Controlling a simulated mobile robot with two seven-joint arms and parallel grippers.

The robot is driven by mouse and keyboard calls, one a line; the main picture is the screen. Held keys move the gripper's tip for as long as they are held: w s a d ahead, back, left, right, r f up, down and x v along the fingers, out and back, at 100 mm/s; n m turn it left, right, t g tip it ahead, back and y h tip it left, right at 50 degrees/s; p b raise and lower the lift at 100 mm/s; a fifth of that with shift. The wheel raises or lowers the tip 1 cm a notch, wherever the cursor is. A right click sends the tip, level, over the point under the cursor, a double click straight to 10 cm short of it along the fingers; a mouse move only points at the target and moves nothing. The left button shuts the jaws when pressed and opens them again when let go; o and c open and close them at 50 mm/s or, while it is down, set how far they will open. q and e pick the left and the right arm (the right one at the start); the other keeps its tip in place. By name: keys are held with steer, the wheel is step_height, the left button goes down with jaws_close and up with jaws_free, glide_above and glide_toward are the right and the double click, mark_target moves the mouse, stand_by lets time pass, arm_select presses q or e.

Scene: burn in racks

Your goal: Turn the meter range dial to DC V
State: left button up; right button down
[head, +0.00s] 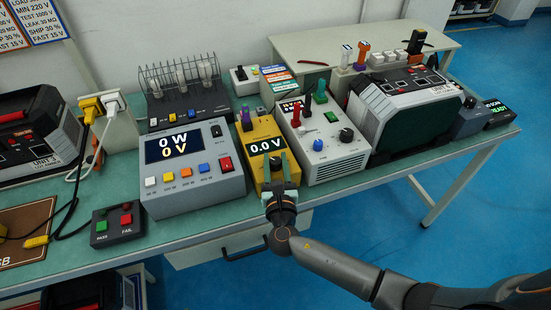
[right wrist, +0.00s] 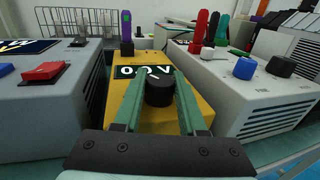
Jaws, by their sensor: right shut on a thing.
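The yellow meter (head: 257,133) stands on the bench between two grey instruments, and its screen reads 0.0 V. In the right wrist view the meter (right wrist: 204,109) shows its black range dial (right wrist: 159,91) below the screen. My right gripper (right wrist: 160,96) has its two green fingers on either side of the dial, shut on it. In the head view my right gripper (head: 277,167) reaches the meter's front from below, and its fingers largely hide the dial. The dial's setting marks cannot be read. My left gripper is in neither view.
A grey power meter (head: 192,191) with coloured buttons stands close on the left. A light grey supply (head: 335,166) with probes and a black knob stands close on the right. A PASS/FAIL button box (head: 117,223) sits near the bench's front edge.

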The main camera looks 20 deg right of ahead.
steer(key=shift+m+g+h, duration=0.6)
steer(key=shift+m+h, duration=0.5)
steer(key=shift+h, duration=0.6)
steer(key=shift+c, duration=2.4)
jaws_free()
